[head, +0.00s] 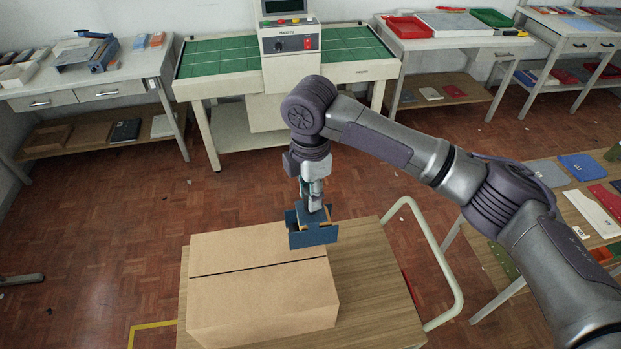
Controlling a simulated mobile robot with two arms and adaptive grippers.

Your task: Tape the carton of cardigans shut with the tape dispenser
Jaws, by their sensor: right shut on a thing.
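The brown cardboard carton (262,307) sits on a wooden-topped trolley (375,290). Its top flaps lie flat, with a dark seam running across between them. My right gripper (313,205) is shut on the blue tape dispenser (314,236) and holds it at the carton's far right edge, near the right end of the seam. I cannot tell whether the dispenser touches the carton. No tape shows on the part of the seam in view. My left gripper is not in view.
The trolley has a pale tubular handle (440,262) on its right. A machine with green side tables (222,56) stands behind. A side table with coloured folders (583,168) is at right. Open floor (100,225) lies left of the trolley.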

